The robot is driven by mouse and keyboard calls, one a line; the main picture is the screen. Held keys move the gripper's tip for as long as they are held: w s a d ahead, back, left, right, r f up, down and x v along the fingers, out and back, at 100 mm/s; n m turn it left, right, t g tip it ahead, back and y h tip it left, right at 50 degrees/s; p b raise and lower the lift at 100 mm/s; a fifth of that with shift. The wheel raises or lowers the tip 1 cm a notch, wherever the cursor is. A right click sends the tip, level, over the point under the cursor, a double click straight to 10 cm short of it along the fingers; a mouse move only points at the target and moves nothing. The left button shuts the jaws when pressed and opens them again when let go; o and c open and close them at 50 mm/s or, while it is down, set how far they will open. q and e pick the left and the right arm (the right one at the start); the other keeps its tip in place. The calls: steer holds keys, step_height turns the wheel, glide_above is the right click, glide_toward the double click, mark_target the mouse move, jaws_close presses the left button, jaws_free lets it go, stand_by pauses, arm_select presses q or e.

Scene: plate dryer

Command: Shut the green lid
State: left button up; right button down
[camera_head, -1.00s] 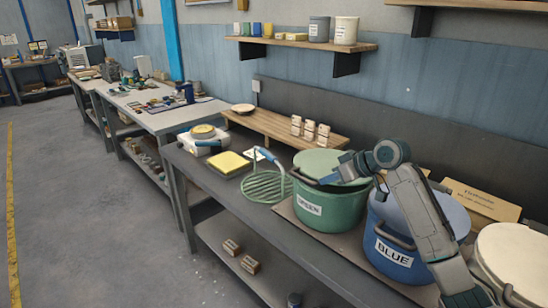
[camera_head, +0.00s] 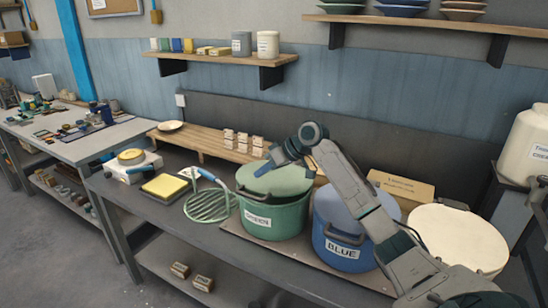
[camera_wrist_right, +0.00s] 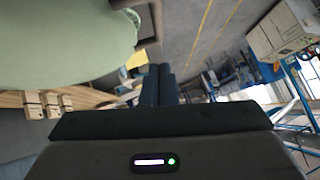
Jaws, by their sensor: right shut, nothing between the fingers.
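The green pot (camera_head: 277,217), labelled GREEN, stands on the bench with its green lid (camera_head: 283,184) over its mouth. The lid lies nearly flat; I cannot tell whether it is fully seated all round. My right gripper (camera_head: 262,170) is shut and empty at the lid's far left part, and I cannot tell whether it touches. In the right wrist view the shut fingers (camera_wrist_right: 158,85) appear beside the pale green lid (camera_wrist_right: 65,45). My left gripper is not in view.
A blue pot (camera_head: 335,240) and a cream-lidded container (camera_head: 455,235) stand to the right, under my right arm. A green wire rack (camera_head: 208,205) and a yellow sponge tray (camera_head: 166,187) lie left. A wooden plank shelf (camera_head: 200,141) runs behind.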

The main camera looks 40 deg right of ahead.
steer(key=f, duration=0.1)
steer(key=a+f+p, duration=0.1)
steer(key=f, duration=0.1)
steer(key=a+f+p, duration=0.1)
steer(key=f, duration=0.1)
steer(key=shift+w+f, duration=0.1)
steer(key=shift+w, duration=0.15)
